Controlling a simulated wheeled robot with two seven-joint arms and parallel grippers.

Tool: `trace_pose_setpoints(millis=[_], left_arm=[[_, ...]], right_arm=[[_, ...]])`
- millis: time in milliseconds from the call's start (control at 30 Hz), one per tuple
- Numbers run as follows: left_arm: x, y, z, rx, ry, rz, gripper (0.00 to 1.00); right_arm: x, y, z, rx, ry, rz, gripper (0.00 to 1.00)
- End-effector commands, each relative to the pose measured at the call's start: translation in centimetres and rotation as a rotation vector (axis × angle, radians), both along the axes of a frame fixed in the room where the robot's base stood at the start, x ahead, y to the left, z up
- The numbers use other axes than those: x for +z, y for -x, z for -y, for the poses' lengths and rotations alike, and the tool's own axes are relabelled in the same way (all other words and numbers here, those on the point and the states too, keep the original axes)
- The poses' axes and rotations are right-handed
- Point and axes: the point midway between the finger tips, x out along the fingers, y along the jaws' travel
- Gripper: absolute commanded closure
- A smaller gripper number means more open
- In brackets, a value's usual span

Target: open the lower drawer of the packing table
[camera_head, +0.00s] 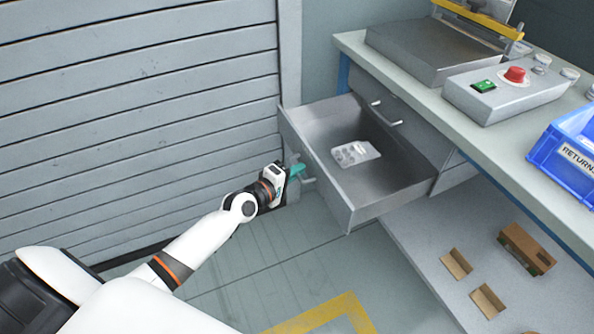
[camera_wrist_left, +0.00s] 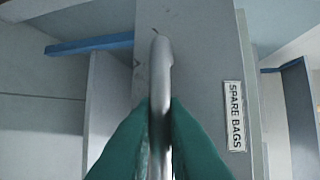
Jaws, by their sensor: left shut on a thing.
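The lower drawer (camera_head: 330,178) of the packing table (camera_head: 352,44) stands well out from the table, and I see into it. A clear blister pack (camera_head: 355,153) lies on its floor. The drawer front also shows in the left wrist view (camera_wrist_left: 200,60), with a "SPARE BAGS" label (camera_wrist_left: 234,116). My left gripper (camera_head: 297,171) is at the drawer's outer face. Its teal fingers (camera_wrist_left: 160,112) are shut on the metal bar handle (camera_wrist_left: 161,60), one on each side. Part of the handle is hidden between the fingers. My right gripper is not in view.
A closed upper drawer with a handle (camera_head: 386,114) sits above. The tabletop carries a sealing machine, a control box (camera_head: 505,92) and a blue returns bin (camera_head: 568,155). Cartons (camera_head: 526,250) lie on the shelf below. A slatted shutter (camera_head: 130,110) stands close on the left.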

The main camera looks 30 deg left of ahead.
Motion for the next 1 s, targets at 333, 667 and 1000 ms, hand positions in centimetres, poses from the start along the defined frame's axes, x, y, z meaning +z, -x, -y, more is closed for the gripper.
trace_pose_setpoints(millis=[333,667,1000], left_arm=[[-0.1,0.0,0.0,0.000,0.000,-0.001,0.80],[0.6,3.4,-0.9,0.000,-0.001,-0.005,0.80],[1.7,9.6,-2.6,-0.002,-0.003,-0.005,0.80]], right_arm=[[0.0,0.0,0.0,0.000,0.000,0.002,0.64],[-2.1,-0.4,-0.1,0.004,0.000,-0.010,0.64],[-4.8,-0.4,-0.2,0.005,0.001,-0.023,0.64]])
